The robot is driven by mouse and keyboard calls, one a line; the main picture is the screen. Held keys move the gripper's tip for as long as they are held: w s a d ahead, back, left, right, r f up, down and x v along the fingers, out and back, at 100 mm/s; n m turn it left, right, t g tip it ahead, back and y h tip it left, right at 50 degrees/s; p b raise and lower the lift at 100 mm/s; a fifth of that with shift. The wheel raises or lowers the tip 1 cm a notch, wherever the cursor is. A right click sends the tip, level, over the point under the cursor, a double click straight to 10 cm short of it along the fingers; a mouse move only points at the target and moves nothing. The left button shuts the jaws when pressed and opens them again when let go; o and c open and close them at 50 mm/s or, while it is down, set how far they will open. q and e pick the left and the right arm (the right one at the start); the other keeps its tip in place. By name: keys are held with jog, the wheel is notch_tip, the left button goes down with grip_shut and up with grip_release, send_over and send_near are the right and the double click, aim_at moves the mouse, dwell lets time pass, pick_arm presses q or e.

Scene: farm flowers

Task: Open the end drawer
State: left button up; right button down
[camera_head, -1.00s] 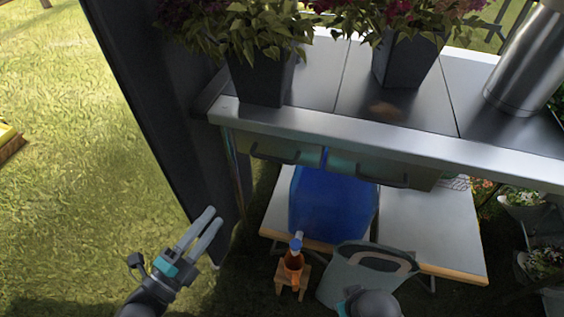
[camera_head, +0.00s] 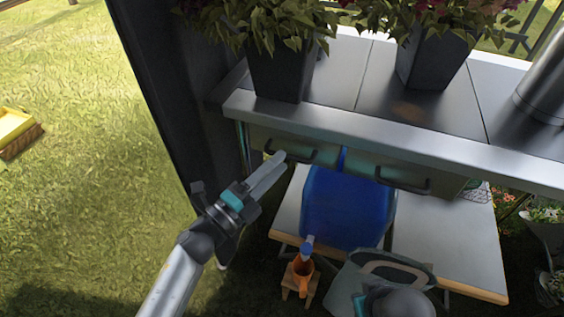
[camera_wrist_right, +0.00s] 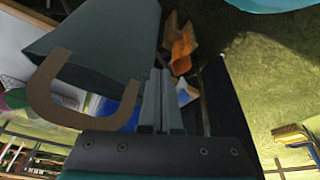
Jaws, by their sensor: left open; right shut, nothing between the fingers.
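The end drawer (camera_head: 308,149) is under the left end of the metal-topped table, with a dark bar handle (camera_head: 291,157) on its front. It looks shut. A second drawer (camera_head: 375,171) with a like handle (camera_head: 403,187) sits to its right. My left gripper (camera_head: 279,165) is open and empty, its fingertips in front of and close to the left part of the end drawer's handle; whether they touch it I cannot tell. My right gripper (camera_wrist_right: 166,78) is shut and empty in the right wrist view, beside the grey bag.
Potted flowers (camera_head: 277,72) and a metal cylinder (camera_head: 546,84) stand on the tabletop (camera_head: 350,119). A dark post (camera_head: 168,90) is left of the drawers. Grass lies open at left.

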pick_arm(q)
jog(key=shift+x, duration=1.1)
grip_shut()
dwell(0.7)
